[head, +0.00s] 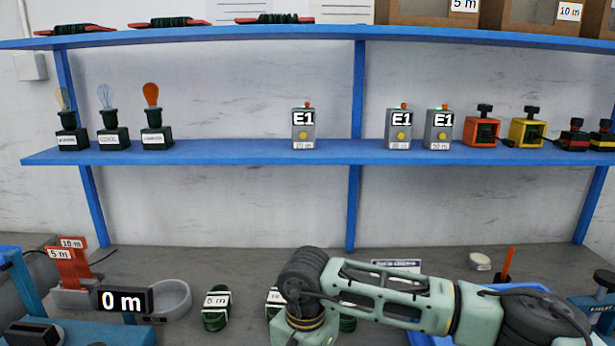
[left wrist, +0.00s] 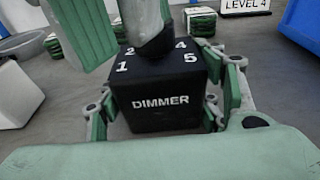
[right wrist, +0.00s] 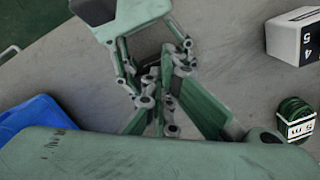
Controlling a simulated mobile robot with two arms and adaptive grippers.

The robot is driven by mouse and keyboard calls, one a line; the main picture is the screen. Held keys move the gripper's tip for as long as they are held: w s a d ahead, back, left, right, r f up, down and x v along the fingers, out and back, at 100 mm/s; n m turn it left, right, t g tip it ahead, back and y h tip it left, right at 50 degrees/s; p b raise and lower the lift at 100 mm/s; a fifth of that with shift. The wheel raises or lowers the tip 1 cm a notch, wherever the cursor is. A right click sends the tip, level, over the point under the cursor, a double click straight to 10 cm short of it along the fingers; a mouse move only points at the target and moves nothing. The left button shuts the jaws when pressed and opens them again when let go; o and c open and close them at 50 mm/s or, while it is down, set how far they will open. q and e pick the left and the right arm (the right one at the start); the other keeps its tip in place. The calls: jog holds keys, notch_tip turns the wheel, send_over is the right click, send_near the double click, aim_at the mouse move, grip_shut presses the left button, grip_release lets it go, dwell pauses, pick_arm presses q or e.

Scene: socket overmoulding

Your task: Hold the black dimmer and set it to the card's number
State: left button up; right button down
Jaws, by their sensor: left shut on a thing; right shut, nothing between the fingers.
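The black dimmer (left wrist: 160,110) is upright in the left wrist view, with its DIMMER label facing the camera. My left gripper (left wrist: 168,100) is shut on its sides. White digits 1, 2, 4 and 5 show on top; the place between 2 and 4 is covered. A dark round part stands over its top, with pale and green gripper parts above; the knob's pointer cannot be read. The card (left wrist: 246,6) behind reads LEVEL 4. My right gripper (right wrist: 163,92) is shut and empty in the right wrist view; whether it touches the knob is unclear.
A white box (left wrist: 14,92) stands left of the dimmer. Green coils (head: 216,308) lie on the bench, and a blue tray (right wrist: 32,116) is nearby. My right arm crosses the bench's right side. Shelves hold lamps and boxes.

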jog(key=shift+w+d+f, duration=0.3)
jog(key=shift+d+f, duration=0.1)
jog(key=shift+a, duration=0.2)
dwell(0.3)
jog(key=shift+w+a, duration=0.25)
jog(key=shift+a, duration=0.15)
jog(key=shift+w+a+r, duration=0.15)
jog(key=shift+w+a, duration=0.3)
jog(key=shift+a, duration=0.1)
jog(key=shift+a+r, duration=0.1)
